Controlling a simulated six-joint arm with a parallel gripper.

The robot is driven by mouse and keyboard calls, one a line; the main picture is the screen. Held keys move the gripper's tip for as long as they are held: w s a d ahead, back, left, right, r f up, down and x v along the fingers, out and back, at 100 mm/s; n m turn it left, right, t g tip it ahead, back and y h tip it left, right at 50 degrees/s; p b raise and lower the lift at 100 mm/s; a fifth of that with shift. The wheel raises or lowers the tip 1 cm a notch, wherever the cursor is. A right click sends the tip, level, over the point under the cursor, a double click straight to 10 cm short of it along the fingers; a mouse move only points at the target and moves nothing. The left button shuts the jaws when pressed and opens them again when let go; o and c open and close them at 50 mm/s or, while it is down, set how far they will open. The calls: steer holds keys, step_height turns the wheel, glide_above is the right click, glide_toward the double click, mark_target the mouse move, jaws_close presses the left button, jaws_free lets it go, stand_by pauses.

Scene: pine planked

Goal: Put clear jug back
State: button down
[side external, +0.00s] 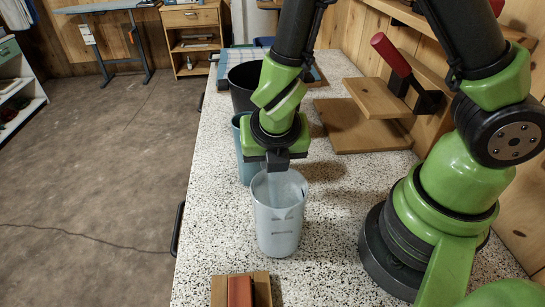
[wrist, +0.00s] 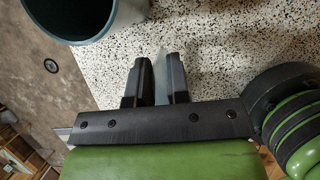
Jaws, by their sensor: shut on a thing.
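The clear jug (side external: 278,222), pale and see-through, stands upright on or just above the speckled worktop in the side external view; I cannot tell whether its base touches. My gripper (side external: 276,165) points down at its rim, on the far side of its mouth, and is shut on it. In the wrist view, the two dark fingers (wrist: 157,78) have a thin, pale, see-through strip between them; the rest of the jug is hard to make out there.
A blue-teal container (side external: 246,150) stands close behind the jug; a similar rim (wrist: 105,28) fills the wrist view's top left. A black bin (side external: 243,88) is farther back. Wooden boards (side external: 358,128) lie right. A red block on wood (side external: 240,290) sits in front. Speckled worktop (side external: 335,200) is clear right of the jug.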

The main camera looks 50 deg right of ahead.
steer(key=shift+f, duration=0.3)
steer(key=c, duration=1.1)
jaws_free()
steer(key=shift+f, duration=0.15)
